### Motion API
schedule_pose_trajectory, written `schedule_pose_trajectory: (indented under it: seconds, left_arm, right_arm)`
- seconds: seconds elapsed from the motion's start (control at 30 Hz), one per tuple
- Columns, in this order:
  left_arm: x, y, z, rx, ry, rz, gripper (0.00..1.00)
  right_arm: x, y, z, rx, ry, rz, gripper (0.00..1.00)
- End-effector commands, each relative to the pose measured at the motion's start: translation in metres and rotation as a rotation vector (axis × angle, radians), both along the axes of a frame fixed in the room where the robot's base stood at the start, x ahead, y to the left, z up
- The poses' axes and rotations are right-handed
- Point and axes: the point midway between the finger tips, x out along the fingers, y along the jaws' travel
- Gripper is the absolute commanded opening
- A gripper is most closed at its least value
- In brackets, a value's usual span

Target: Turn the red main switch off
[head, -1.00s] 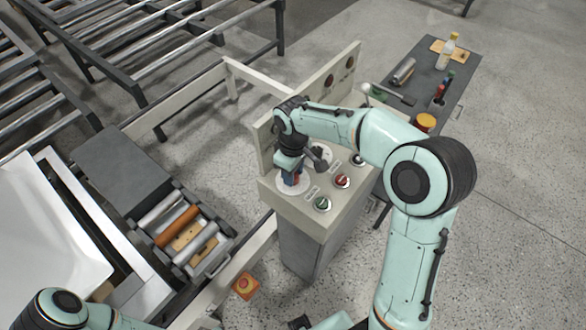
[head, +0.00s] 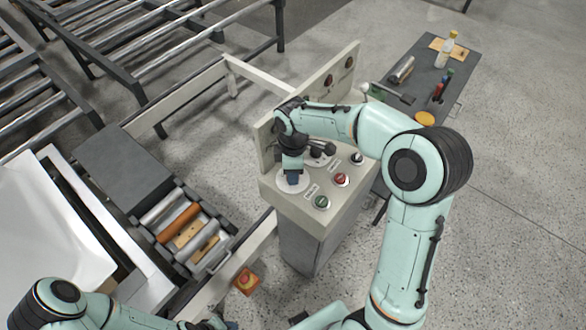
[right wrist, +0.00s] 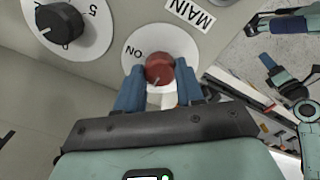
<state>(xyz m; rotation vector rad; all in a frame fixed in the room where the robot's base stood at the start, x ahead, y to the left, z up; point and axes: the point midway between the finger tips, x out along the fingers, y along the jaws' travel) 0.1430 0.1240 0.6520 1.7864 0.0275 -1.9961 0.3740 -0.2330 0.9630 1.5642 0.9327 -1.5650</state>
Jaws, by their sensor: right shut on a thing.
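The red main switch (right wrist: 159,68) is a round red knob on a white disc, under a MAIN label (right wrist: 190,12), in the right wrist view. An ON mark shows on the disc up and left of the knob. A thin pale line on the knob points toward its lower side. My right gripper (right wrist: 160,88) is shut on the knob, a blue finger on each side. In the head view my right gripper (head: 292,178) is over the disc (head: 282,186) and hides the knob. My left gripper (head: 228,324) barely shows at the bottom edge; its jaw opening is unclear.
The control console (head: 310,212) also carries a green button (head: 321,202), a red button (head: 341,179) and a black dial (right wrist: 62,22). A tool cart (head: 425,80) stands behind right.

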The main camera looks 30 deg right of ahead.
Motion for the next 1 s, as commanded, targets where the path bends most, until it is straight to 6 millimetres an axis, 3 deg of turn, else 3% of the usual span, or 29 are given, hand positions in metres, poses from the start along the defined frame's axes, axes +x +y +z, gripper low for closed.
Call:
schedule_pose_trajectory:
  seconds: [0.4,0.43,0.5,0.83,1.0]
  left_arm:
    - [0.0,0.0,0.0,0.0,0.0,0.0,0.43]
    - [0.0,0.0,0.0,0.0,0.0,0.0,0.43]
    - [0.0,0.0,0.0,0.0,0.0,0.0,0.43]
    - [0.0,0.0,0.001,0.0,0.0,0.0,0.43]
    - [0.003,0.0,0.003,0.0,-0.003,0.0,0.43]
  right_arm:
    - [0.0,0.0,0.0,-0.001,-0.002,0.009,0.07]
    - [0.0,0.0,0.0,-0.001,-0.002,0.009,0.41]
    - [0.0,0.0,0.0,-0.001,-0.002,0.009,0.63]
    - [0.0,0.0,0.002,-0.001,-0.002,0.007,0.63]
    - [0.001,0.0,0.022,-0.001,-0.005,0.007,0.63]
